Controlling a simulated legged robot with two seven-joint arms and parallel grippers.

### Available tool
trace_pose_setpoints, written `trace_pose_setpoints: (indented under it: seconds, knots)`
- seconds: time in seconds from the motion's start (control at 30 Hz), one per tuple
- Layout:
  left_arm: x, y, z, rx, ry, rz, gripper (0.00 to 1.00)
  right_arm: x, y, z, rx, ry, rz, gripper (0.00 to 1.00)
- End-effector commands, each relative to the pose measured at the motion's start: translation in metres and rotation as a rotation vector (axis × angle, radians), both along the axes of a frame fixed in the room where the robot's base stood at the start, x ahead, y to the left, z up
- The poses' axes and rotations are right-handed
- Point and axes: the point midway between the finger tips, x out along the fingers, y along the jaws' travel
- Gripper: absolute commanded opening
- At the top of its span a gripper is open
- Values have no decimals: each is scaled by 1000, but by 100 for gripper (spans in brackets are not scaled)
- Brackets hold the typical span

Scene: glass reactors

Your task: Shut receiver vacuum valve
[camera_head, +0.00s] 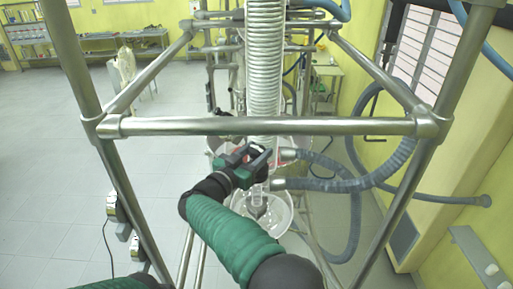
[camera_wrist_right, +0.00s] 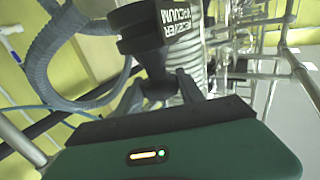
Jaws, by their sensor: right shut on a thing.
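The receiver vacuum valve's black handle (camera_wrist_right: 160,38), with white "RECEIVER VACUUM" lettering, fills the top middle of the right wrist view. My right gripper (camera_wrist_right: 158,88) is shut on its narrow lower part, one finger on each side. In the head view my right gripper (camera_head: 262,155) is at the glass column, just below the horizontal steel bar. There the handle is mostly hidden by the gripper, and I cannot tell the valve's turn angle. My left gripper is not in view; only a bit of my left arm shows at the bottom left.
A steel frame bar (camera_head: 270,126) crosses in front of the coiled glass column (camera_head: 265,65). Grey hoses (camera_head: 345,184) run to the right of the gripper. A round glass vessel (camera_head: 278,215) sits below it. Open floor (camera_head: 60,150) lies left.

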Motion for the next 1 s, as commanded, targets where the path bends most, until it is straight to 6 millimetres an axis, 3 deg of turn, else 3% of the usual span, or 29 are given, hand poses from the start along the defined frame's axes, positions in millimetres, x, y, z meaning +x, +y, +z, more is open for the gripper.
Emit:
trace_pose_setpoints:
  seconds: [0.63, 0.67, 0.83, 1.0]
  knots:
    - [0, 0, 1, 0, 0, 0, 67, 1, 1, -1, 1, 2, -55, 4]
    - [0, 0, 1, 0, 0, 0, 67, 1, 1, -1, 1, 2, -55, 46]
    - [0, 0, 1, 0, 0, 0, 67, 0, 0, -1, 1, 1, -55, 67]
    - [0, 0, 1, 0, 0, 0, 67, -1, 0, 0, 1, -1, -55, 67]
